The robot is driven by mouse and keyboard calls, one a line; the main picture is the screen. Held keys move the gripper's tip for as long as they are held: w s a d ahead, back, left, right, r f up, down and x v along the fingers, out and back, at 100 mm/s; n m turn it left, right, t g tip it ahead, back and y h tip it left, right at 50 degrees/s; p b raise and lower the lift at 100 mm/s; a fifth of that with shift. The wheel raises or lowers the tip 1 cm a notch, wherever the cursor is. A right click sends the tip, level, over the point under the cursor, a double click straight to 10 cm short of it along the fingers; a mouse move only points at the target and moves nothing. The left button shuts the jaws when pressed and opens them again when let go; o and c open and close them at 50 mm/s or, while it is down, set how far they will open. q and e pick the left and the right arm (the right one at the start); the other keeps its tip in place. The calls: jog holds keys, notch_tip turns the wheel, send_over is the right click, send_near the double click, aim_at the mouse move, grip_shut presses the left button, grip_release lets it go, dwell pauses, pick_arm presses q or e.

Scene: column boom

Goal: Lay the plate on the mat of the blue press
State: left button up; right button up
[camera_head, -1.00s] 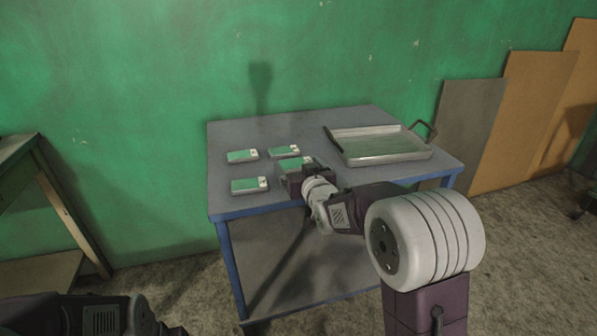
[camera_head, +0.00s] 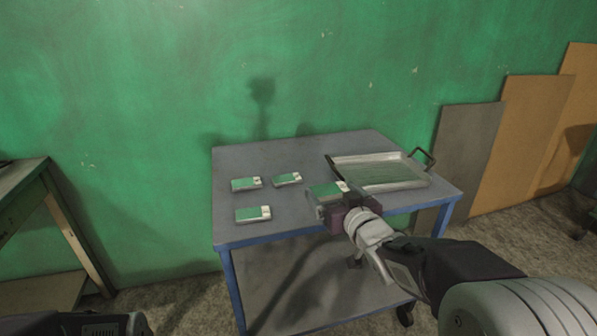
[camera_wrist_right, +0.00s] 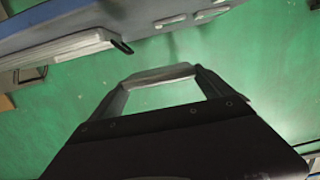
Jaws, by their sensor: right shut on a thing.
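My right gripper (camera_head: 336,203) is shut on a flat plate (camera_head: 328,190) with a green face and a white end. It holds the plate over the front edge area of the table, and it appears raised off the top. In the right wrist view the plate's pale edge (camera_wrist_right: 160,76) shows between the two grey fingers (camera_wrist_right: 163,92). Three similar plates lie flat on the table: one at the back left (camera_head: 245,184), one beside it (camera_head: 287,179), one nearer the front (camera_head: 253,214). Part of my left arm shows at the bottom left, its gripper out of frame. I see no blue press or mat.
A metal tray (camera_head: 380,183) with dark handles stands at the right of the grey-topped, blue-framed table (camera_head: 285,226). Another table (camera_head: 25,190) is at the far left. Boards (camera_head: 468,160) lean on the green wall at the right.

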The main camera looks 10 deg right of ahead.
jog(key=b, duration=0.5)
send_over(301, 211)
notch_tip(301, 211, down, 7)
notch_tip(301, 211, down, 2)
jog(key=shift+a+f+b, duration=0.1)
jog(key=shift+b, duration=0.3)
jog(key=shift+f, duration=0.6)
jog(key=shift+b, duration=0.3)
jog(key=shift+f, duration=0.2)
jog(key=o, duration=1.8)
